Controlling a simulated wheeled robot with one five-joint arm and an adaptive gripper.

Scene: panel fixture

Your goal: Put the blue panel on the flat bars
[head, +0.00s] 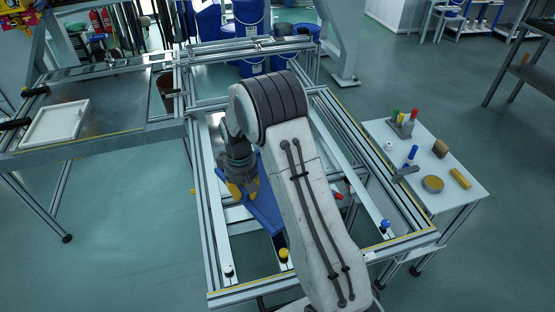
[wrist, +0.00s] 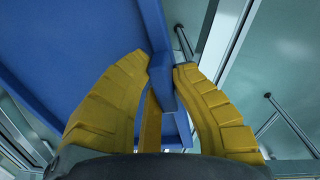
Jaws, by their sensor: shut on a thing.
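The blue panel (head: 264,209) is inside the metal frame, partly hidden behind my arm. My gripper (head: 243,190) is at the panel's left part in the head view. In the wrist view, the yellow fingers of my gripper (wrist: 168,75) are shut on a raised edge of the blue panel (wrist: 75,50), one finger on each side. The pale flat bars run lengthwise in the frame, one on the right (head: 352,176) and one on the left (head: 222,238). I cannot tell whether the panel touches them.
Yellow (head: 284,254), blue (head: 385,225) and red (head: 338,196) knobs stand in the frame. A side table (head: 455,205) with small parts is at the right. A bench with a white tray (head: 53,126) is at the left. Blue buckets (head: 249,17) stand behind.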

